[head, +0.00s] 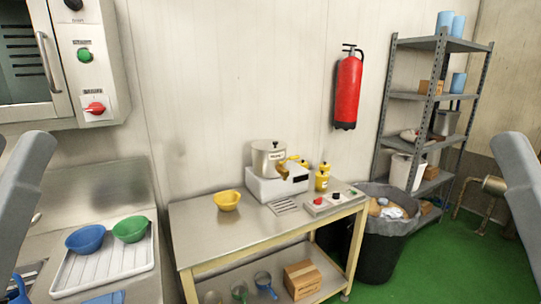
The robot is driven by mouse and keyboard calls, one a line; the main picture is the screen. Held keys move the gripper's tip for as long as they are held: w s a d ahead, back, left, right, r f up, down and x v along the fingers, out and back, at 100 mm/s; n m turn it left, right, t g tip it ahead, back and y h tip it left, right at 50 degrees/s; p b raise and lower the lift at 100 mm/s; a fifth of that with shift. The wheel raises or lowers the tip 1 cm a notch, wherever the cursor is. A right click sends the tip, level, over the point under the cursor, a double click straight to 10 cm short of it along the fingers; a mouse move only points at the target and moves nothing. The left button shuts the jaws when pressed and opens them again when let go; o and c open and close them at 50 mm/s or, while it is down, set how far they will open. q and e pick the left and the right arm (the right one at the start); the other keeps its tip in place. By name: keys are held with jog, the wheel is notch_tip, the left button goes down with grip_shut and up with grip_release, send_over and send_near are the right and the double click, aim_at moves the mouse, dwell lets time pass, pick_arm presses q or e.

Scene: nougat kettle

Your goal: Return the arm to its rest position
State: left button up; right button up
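A grey link of my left arm (22,185) shows at the left edge of the head view. A grey link of my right arm (516,172) shows at the right edge. Both links stand upright at a slant and are cut off by the picture edges. Neither gripper is in view, so what they hold cannot be seen. No contact between the visible links and any object can be made out. The kettle (268,158) is a lidded metal pot on a white base (263,188) on the steel table.
The steel table (200,235) holds a yellow bowl (228,201) and a control box (333,201). A white drain tray (80,275) carries a blue bowl (85,239) and a green bowl (131,229). A bin (378,255) and shelf rack (430,96) stand right.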

pick_arm(q)
notch_tip(320, 180, up, 30)
jog(key=p, duration=2.7)
jog(key=shift+r, duration=0.25)
pick_arm(e)
notch_tip(320, 180, up, 30)
jog(key=shift+r, duration=0.15)
